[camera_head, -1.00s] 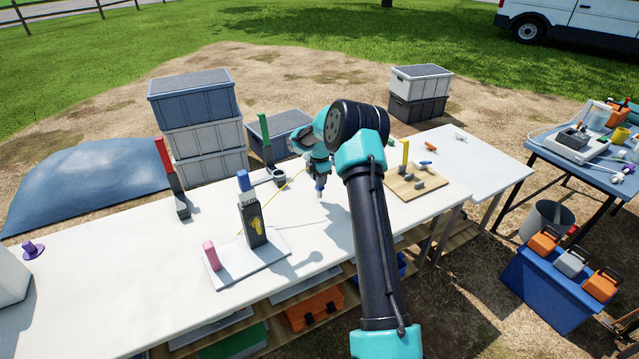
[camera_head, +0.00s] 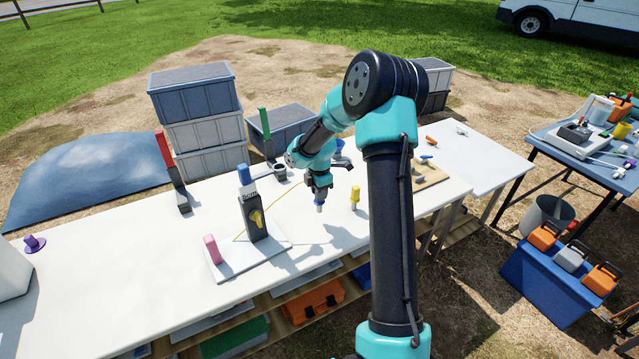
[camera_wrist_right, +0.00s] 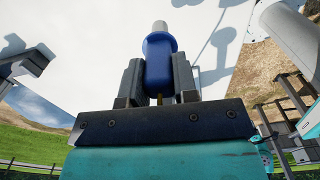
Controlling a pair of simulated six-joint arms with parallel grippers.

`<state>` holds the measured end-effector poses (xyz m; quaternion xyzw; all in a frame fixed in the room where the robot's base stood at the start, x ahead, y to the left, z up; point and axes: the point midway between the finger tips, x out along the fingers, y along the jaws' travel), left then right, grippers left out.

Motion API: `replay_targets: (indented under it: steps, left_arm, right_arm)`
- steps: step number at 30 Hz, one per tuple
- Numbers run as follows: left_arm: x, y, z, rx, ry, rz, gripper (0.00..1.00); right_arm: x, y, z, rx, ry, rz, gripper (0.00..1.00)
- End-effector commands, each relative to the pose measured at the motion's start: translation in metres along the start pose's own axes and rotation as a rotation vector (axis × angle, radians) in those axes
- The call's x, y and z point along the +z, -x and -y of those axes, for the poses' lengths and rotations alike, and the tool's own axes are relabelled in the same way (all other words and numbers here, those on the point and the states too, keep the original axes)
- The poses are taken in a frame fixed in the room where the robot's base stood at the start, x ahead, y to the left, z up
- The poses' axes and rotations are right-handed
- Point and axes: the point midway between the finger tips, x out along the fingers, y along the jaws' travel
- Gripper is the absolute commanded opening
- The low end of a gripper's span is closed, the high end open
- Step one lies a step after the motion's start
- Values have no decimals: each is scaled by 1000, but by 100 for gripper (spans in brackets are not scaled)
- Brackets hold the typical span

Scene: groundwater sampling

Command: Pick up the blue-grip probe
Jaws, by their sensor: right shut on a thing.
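The blue-grip probe (camera_wrist_right: 158,62) has a rounded blue grip and a pale tip. In the wrist view it sits between the two fingers of my right gripper (camera_wrist_right: 158,80), which is shut on it. In the head view my right gripper (camera_head: 319,187) is over the white table, and the probe's pale tip (camera_head: 320,208) points down below it. I cannot tell whether the tip touches the table. My left gripper is not in view.
A grey stand (camera_head: 253,215) with a blue top, on a white base beside a pink block (camera_head: 213,250), is left of my gripper. A yellow item (camera_head: 354,197) stands close on the right. Red (camera_head: 164,150) and green-handled (camera_head: 265,125) uprights stand behind. The table's left part is mostly clear.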

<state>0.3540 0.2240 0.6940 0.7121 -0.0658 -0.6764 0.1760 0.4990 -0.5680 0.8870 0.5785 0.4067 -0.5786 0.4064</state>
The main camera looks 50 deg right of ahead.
Motion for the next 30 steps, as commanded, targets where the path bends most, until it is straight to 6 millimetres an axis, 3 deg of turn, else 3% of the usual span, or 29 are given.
replay_targets:
  steps: [10,25,30]
  left_arm:
    - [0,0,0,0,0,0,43]
    - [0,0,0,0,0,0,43]
    - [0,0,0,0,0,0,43]
  right_arm:
    - [-11,2,18,1,1,0,4]
    - [-11,3,17,1,0,1,4]
    - [-15,13,3,4,-12,7,4]
